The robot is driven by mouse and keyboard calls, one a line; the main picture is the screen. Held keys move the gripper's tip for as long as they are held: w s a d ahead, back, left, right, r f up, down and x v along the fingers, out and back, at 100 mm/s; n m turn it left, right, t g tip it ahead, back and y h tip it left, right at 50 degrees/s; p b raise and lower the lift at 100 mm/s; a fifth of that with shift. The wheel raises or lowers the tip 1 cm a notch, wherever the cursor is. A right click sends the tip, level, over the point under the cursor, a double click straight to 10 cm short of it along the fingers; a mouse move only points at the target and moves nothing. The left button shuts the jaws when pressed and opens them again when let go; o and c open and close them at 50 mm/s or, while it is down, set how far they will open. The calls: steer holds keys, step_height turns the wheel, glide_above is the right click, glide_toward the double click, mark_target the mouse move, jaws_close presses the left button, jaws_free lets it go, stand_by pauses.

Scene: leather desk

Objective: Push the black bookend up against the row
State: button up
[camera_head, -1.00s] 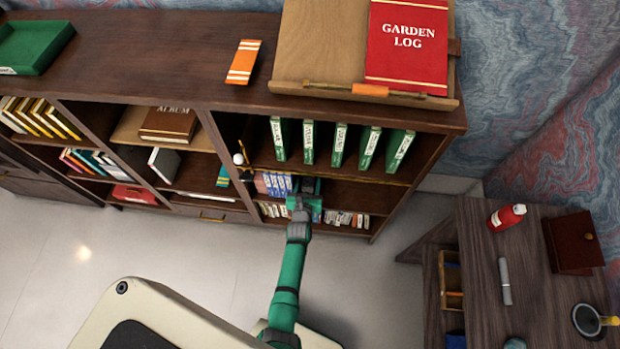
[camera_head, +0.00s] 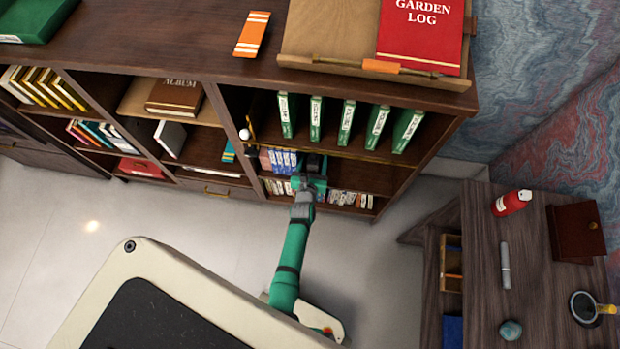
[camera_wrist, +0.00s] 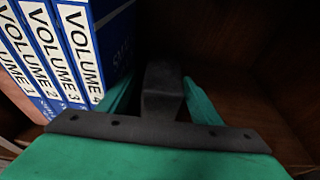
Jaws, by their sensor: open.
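The row of blue volumes (camera_head: 279,161) stands on the middle shelf of the bookcase. In the wrist view the volumes (camera_wrist: 75,45) stand at the left, with VOLUME 4 closest to my gripper. My green gripper (camera_head: 311,181) is open at the shelf front, just right of the row. In the wrist view its fingers (camera_wrist: 162,82) spread either side of a dark block; I cannot tell whether that block is bookend or gripper. A dark upright shape, apparently the black bookend (camera_head: 315,163), shows behind my gripper in the head view. Its gap to the row is unclear.
Green binders (camera_head: 347,122) stand on the shelf above. Small books (camera_head: 350,198) line the shelf below. The shelf right of my gripper looks empty (camera_head: 365,175). A side desk (camera_head: 480,270) stands at the right.

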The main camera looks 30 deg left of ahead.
steer(key=v, duration=1)
steer(key=shift+s, duration=0.35)
stand_by(0.3)
steer(key=shift+d, duration=0.1)
